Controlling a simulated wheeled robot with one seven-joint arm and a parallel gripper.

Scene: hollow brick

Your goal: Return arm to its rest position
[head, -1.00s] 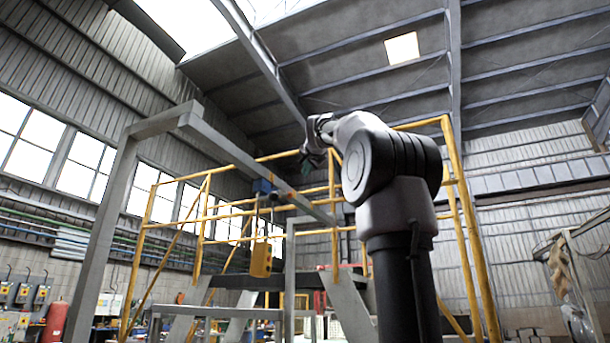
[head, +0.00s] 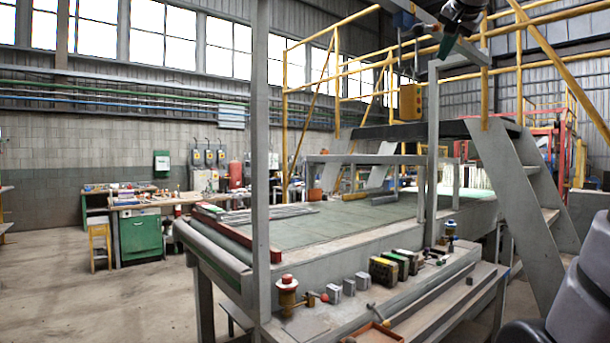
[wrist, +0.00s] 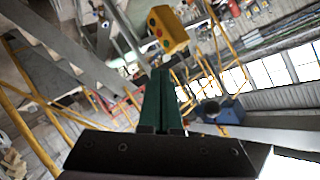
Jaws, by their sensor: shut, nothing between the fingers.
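My gripper (head: 447,46) shows at the top right of the head view, high above the workbench (head: 340,235) and partly cut off by the frame's upper edge. In the wrist view, the two green fingers of my gripper (wrist: 160,76) lie together, shut and empty. Part of my arm shows at the lower right of the head view. The links between it and the gripper are out of frame.
A grey frame post (head: 262,170) stands in front of the bench. Several small blocks (head: 383,271) lie along the bench's front ledge. Yellow railings (head: 311,110) and a yellow control box (head: 410,102) are near my gripper in the picture. Open floor lies left.

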